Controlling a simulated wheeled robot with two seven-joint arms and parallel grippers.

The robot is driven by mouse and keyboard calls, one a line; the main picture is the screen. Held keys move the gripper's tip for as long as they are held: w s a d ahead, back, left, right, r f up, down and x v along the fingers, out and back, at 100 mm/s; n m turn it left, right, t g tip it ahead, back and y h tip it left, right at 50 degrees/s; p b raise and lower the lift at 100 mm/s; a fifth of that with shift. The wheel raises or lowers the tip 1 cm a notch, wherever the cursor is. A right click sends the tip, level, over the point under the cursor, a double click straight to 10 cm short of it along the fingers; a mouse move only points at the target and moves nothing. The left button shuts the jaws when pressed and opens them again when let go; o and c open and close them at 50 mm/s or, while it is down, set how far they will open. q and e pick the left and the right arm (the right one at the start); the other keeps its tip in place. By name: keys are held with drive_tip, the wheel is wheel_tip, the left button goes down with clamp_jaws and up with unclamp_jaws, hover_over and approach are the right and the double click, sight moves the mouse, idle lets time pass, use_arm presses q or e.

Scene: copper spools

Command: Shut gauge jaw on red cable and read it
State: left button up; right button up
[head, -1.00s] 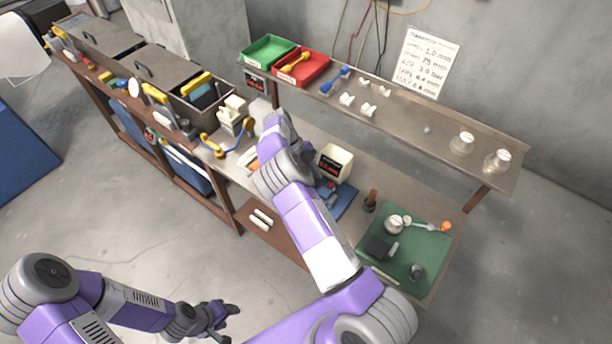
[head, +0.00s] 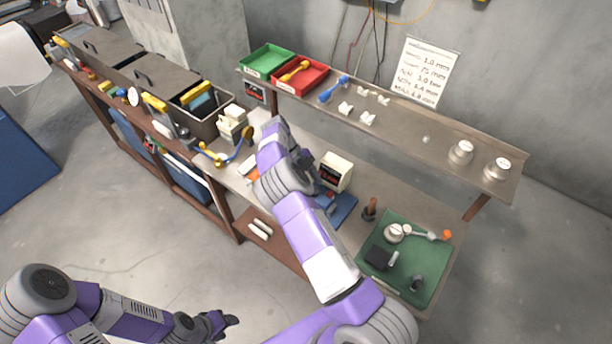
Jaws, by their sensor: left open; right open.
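A thin red cable (head: 359,32) hangs down the grey wall behind the shelf, beside dark cables. I cannot pick out a gauge jaw for certain. A white box with a dark, red-marked face (head: 335,171) stands on the bench by a blue mat (head: 346,209); a small item on the mat is partly hidden by my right arm. My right gripper (head: 303,158) is over the bench left of the white box, mostly hidden by its own arm, and I see nothing held. My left gripper (head: 226,321) is low over the floor, open and empty, far from the bench.
The upper shelf (head: 400,118) holds a green bin (head: 267,59), a red bin (head: 301,75), white pieces and two silver spools. A green mat (head: 424,283) with small parts lies at right. A paper note (head: 420,72) is on the wall. Floor at left front is clear.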

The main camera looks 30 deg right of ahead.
drive_tip(key=v, duration=0.6)
drive_tip(key=shift+r+b, duration=0.2)
drive_tip(key=shift+b, duration=0.2)
drive_tip(key=shift+w+a, duration=0.1)
drive_tip(key=shift+w, duration=0.05)
